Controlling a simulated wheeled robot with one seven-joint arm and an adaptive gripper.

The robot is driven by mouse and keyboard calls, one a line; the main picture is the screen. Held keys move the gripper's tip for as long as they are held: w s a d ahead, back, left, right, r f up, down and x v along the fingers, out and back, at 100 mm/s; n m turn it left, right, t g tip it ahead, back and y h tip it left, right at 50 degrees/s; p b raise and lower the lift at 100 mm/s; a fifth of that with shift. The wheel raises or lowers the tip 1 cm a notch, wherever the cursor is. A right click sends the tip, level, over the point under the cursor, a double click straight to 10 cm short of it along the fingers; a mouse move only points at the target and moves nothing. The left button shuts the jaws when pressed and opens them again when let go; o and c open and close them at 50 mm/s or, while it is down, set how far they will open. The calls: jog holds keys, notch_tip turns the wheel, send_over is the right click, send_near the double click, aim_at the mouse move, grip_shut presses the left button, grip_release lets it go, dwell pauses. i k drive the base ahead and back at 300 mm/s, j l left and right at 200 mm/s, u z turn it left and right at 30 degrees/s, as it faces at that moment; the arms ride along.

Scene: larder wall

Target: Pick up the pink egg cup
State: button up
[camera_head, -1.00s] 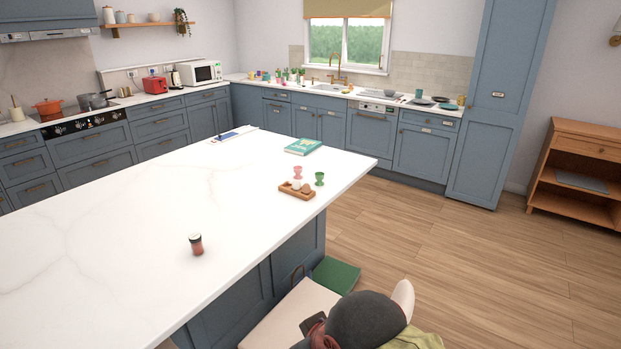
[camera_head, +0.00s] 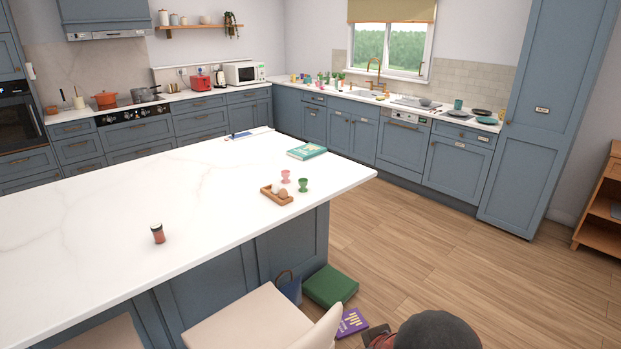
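The pink egg cup (camera_head: 285,176) stands upright on the white island worktop (camera_head: 130,200), near its right end. A green egg cup (camera_head: 303,185) stands just to its right. A small wooden tray (camera_head: 286,201) with eggs lies just in front of them. My gripper does not show clearly in this view. A dark rounded shape at the bottom edge may be part of my own arm.
A teal book (camera_head: 307,151) lies behind the cups, and a small jar (camera_head: 158,233) stands on the near worktop. A cream chair (camera_head: 250,318), a green box (camera_head: 330,286) and a purple book (camera_head: 352,322) are beside the island. The wooden floor (camera_head: 430,250) to the right is clear.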

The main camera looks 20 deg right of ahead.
aim_at(286, 177)
jog(key=i+l, duration=0.2)
jog(key=l, duration=0.15)
jog(key=i+l, duration=0.15)
jog(key=l, duration=0.25)
jog(key=i+l, duration=0.2)
jog(key=l, duration=0.15)
jog(key=i+l, duration=0.2)
jog(key=l, duration=0.2)
jog(key=i+l+z, duration=0.1)
jog(key=l, duration=0.25)
jog(key=i+l, duration=0.4)
jog(key=i, duration=0.65)
jog(key=i+l, duration=0.2)
jog(key=i, duration=0.6)
